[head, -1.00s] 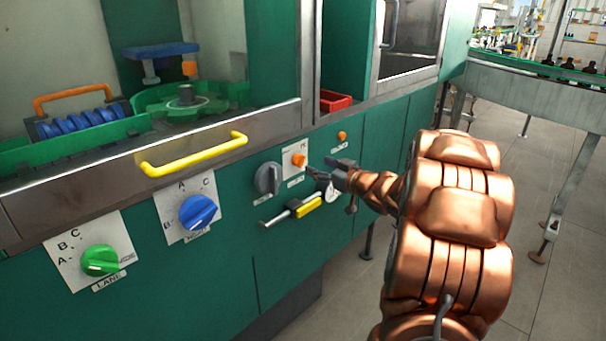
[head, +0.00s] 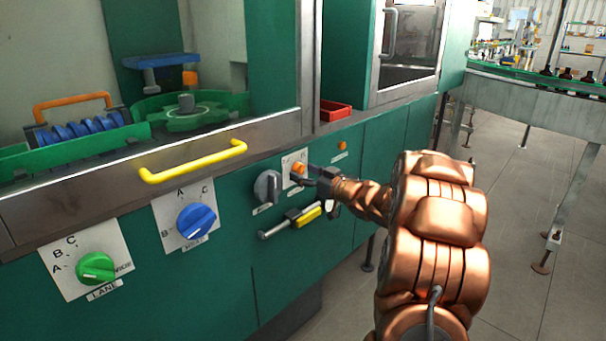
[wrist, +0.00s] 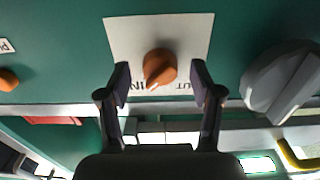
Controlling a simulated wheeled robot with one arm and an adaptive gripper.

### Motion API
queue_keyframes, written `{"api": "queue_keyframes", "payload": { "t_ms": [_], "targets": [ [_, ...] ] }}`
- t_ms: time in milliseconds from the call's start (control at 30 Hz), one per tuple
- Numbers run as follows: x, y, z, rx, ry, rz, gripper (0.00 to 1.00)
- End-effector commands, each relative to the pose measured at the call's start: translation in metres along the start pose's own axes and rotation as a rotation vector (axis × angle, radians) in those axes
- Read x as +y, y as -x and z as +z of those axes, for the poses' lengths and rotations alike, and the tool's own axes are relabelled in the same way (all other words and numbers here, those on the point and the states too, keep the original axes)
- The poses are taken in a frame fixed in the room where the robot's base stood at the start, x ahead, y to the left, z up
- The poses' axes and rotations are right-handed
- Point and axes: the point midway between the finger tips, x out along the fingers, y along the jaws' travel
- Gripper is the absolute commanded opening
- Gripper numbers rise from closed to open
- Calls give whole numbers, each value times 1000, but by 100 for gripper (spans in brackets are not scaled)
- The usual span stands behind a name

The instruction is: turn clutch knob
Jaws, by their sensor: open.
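An orange knob (head: 298,168) sits on a white plate on the green machine front. The wrist view shows the same orange knob (wrist: 160,66) with a pointer ridge, and partly hidden upside-down lettering that seems to read "IN" and "UT". My gripper (wrist: 161,76) is open, one finger on each side of the knob, with visible gaps to both. In the head view my gripper (head: 304,176) is at the plate and partly covers it. I cannot tell whether the fingertips touch the plate.
A grey dial (head: 267,187) is just left of the plate. A yellow-gripped handle (head: 308,215) sticks out below. A smaller orange button (head: 342,146) is to the right. Blue (head: 196,221) and green (head: 96,268) knobs and a yellow bar handle (head: 193,162) are farther left.

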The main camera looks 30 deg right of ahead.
Motion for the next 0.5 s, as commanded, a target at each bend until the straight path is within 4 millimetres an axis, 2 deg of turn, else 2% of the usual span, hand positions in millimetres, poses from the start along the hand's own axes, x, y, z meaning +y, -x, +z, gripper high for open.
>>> {"api": "queue_keyframes", "payload": {
  "t_ms": [367, 500],
  "targets": [
    [0, -6, 0, 0, 0, 0, 65],
    [0, -6, 0, 1, 0, 0, 54]
  ]
}}
